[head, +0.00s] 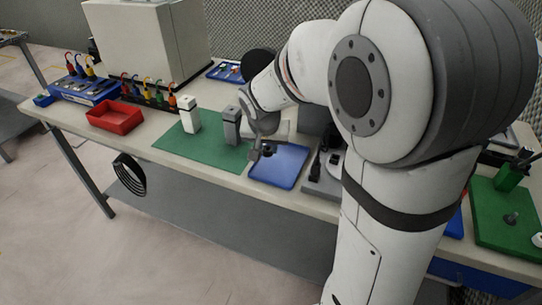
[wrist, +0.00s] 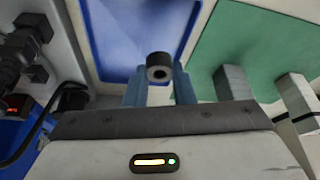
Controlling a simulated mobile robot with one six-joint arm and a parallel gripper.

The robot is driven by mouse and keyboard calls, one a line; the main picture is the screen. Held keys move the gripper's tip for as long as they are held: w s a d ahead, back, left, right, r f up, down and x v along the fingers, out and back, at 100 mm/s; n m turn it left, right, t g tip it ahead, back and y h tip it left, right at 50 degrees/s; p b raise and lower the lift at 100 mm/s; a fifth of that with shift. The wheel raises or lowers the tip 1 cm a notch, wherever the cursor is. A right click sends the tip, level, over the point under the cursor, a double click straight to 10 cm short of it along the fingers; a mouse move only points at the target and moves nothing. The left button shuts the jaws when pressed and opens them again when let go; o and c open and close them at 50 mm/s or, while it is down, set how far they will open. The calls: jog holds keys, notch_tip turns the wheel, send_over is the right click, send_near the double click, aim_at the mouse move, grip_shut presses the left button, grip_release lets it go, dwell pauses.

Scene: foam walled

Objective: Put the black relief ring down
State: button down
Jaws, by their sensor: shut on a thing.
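The black relief ring (wrist: 159,67) is a short dark cylinder with a round hole. It sits at the tips of the two blue fingers of my gripper (wrist: 160,85), which is shut on it. In the wrist view a blue tray (wrist: 120,25) lies beyond the ring. In the head view my gripper (head: 262,149) is above the left end of the blue tray (head: 283,168), near the green mat's edge. The ring is too small there to make out clearly. The gap between ring and tray cannot be judged.
A grey block (head: 231,126) and a white block (head: 189,114) stand upright on the green mat (head: 200,148), left of my gripper. A red bin (head: 115,117) is farther left. Dark devices and cables (wrist: 30,50) stand on the tray's other side. The tray's visible surface looks clear.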

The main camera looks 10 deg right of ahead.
aim_at(267, 154)
jog(key=shift+f+b, duration=0.5)
jog(key=shift+f, duration=2.2)
jog(key=c, duration=1.5)
grip_release()
jog(key=shift+r, duration=0.1)
jog(key=shift+s+r+p, duration=0.1)
jog(key=shift+r+p, duration=0.25)
jog(key=shift+r, duration=0.15)
jog(key=v, duration=1)
jog(key=s+d+f+n+g, duration=0.1)
jog(key=s+n, duration=0.1)
jog(key=s, duration=0.6)
jog(key=s+d+n+y, duration=0.1)
jog(key=s+d+n, duration=0.1)
jog(key=s, duration=0.7)
jog(key=shift+s+d+f+g+y+p, duration=0.2)
jog(key=shift+f+g+y+p, duration=0.1)
jog(key=shift+f+g+p, duration=0.1)
jog(key=shift+w, duration=0.1)
